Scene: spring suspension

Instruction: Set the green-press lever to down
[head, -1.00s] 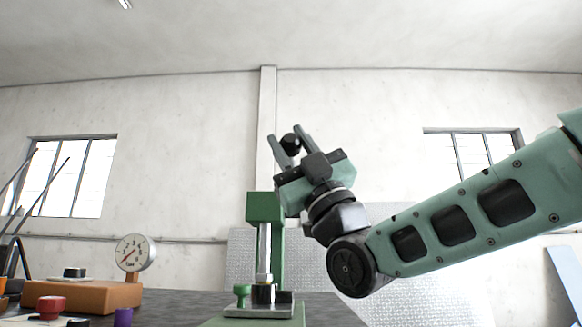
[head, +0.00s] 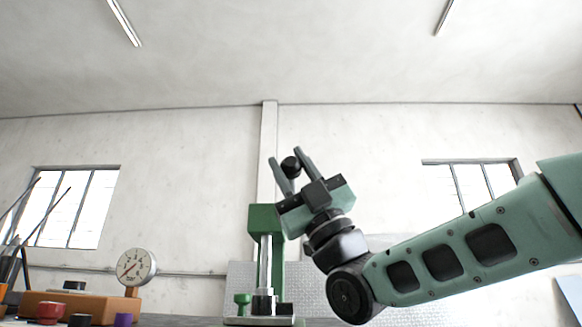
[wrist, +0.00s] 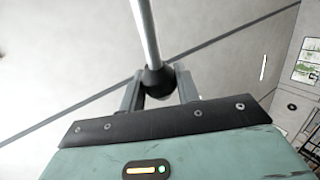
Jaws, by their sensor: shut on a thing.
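The green press (head: 265,219) stands near the middle of the head view, with a silver ram above a dark cylinder on its base. My gripper (head: 286,156) is up beside the press head, a little above it and to its right. Its fingers are shut on the black ball knob (head: 291,166) of the lever. In the wrist view, the lever's silver rod (wrist: 145,32) runs from the top edge down to the knob (wrist: 157,82), between my fingers (wrist: 158,86). In the head view the rod is hidden behind my gripper, so its joint to the press does not show.
A dial gauge (head: 136,266) stands on an orange-brown block (head: 85,305) at the lower left. A red knob-like part (head: 50,312) and a purple piece (head: 123,319) are in front. A textured grey panel (head: 330,285) is behind the press.

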